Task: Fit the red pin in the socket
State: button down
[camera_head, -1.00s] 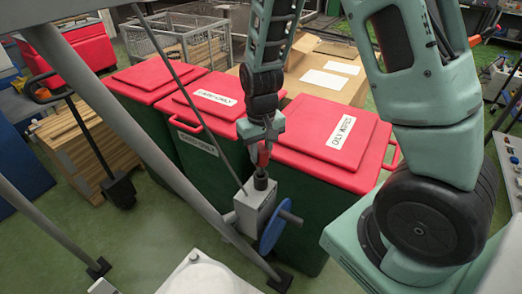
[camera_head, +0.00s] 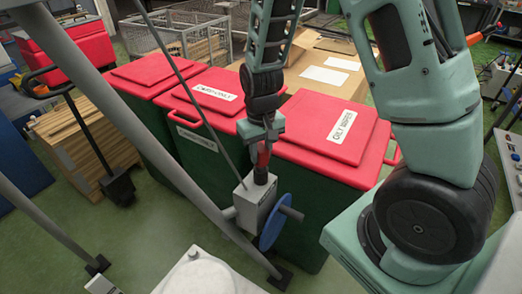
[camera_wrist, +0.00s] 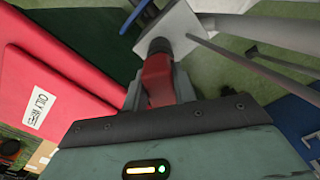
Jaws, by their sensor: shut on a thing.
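My gripper (camera_head: 263,143) is shut on the red pin (camera_head: 263,156), which hangs downward from the jaws. In the wrist view the red pin (camera_wrist: 157,80) runs away from the jaws to a dark round collar (camera_wrist: 160,46) at the top of a grey box. The grey box (camera_head: 252,206), with a blue wheel (camera_head: 270,229) on its side, stands directly below my gripper. The dark collar (camera_head: 261,177) lies between pin and box top. The pin's lower end is hidden, and I cannot tell how deep it sits in the socket.
Red-lidded green bins (camera_head: 330,132) stand just behind the box. A slanting grey post (camera_head: 150,155) and a thin rod pass left of it. A white surface (camera_head: 208,273) lies in front. Green floor is open at lower left.

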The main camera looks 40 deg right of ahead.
jog(key=shift+f+b, duration=0.85)
jog(key=shift+f, duration=0.35)
jog(key=c, duration=1.1)
grip_release()
jog(key=shift+o, duration=0.2)
notch_tip(320, 180, up, 18)
jog(key=b, duration=0.1)
jog(key=shift+f+b, duration=0.25)
jog(key=shift+b, duration=0.1)
